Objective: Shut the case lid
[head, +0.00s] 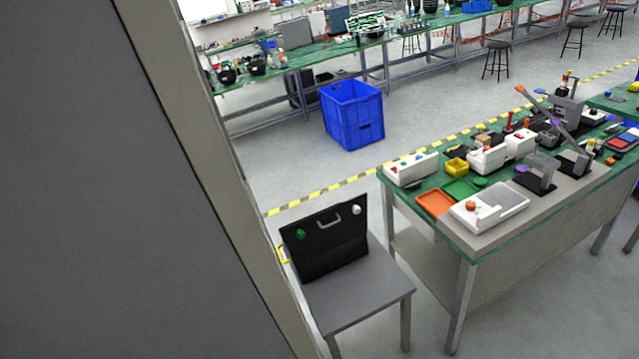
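A black case (332,258) stands on a small grey table (365,290) in the lower middle of the head view. Its upper black panel, which looks like the lid (318,222), stands raised and leans back. The panel carries a grey handle, a green round spot and a white round spot. The inside of the case cannot be made out clearly. My gripper is not in view.
A large dark grey panel (100,200) with a beige edge (200,170) fills the left. A green-topped workbench (455,238) with trays and devices stands right of the small table. A blue crate (352,115) sits on open floor behind, beyond yellow-black floor tape (330,190).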

